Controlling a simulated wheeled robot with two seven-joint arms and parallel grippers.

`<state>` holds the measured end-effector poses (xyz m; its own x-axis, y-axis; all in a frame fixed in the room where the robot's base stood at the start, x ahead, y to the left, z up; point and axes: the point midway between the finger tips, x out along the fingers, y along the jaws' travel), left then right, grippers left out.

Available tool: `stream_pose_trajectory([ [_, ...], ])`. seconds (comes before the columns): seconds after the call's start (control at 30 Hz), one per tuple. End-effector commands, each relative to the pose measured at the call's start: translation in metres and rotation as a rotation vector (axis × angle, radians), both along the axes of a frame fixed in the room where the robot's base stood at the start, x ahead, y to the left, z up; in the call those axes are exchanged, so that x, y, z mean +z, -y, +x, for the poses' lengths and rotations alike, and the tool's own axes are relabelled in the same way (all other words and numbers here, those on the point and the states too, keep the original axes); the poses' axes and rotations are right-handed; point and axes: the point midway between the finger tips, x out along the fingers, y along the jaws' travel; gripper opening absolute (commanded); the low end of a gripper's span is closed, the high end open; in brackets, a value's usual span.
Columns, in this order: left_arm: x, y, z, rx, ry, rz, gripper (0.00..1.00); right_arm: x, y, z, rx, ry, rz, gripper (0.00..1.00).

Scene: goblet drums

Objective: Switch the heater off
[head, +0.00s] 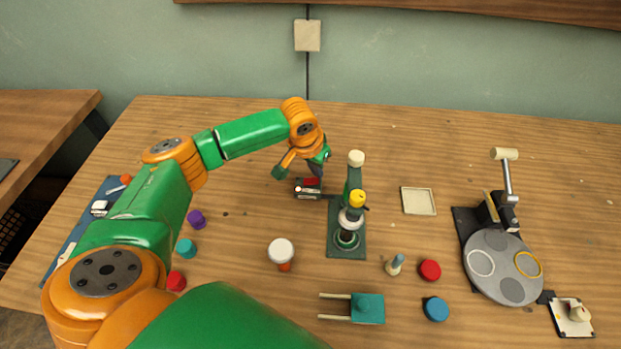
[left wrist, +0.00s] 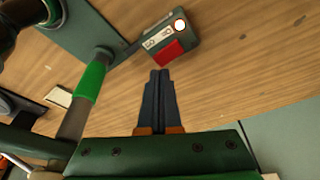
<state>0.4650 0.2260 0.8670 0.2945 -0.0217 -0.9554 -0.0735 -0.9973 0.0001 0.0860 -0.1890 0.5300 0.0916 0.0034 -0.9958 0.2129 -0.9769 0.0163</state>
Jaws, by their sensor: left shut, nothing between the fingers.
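A small dark switch box (head: 301,195) sits on the table left of a green stand plate (head: 344,248). In the left wrist view the box shows a red rocker (left wrist: 169,53), a pale label and a round bright lamp (left wrist: 180,25) that glows. A bar or cable joins the box to the stand, which carries an upright post and a round fitting. My left gripper (head: 317,172) is just behind the box, fingers pointing down towards it. In the left wrist view its fingertips (left wrist: 158,73) are together and empty, close to the rocker, apparently not touching it. My right gripper is not in view.
A square pale tray (head: 419,201) lies right of the stand. A press with a grey round plate (head: 485,292) stands at far right. A white-topped jar (head: 281,249), coloured caps and a teal block (head: 368,309) lie in front. A wall outlet (head: 307,36) is behind.

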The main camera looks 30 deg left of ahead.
Motion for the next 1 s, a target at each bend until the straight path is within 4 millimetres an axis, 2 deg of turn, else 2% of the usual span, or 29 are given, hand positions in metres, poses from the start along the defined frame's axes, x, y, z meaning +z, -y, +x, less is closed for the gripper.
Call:
stream_pose_trajectory([
  [1.0,-0.012,0.000,0.000,0.000,0.000,0.000,0.00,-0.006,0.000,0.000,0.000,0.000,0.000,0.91],
])
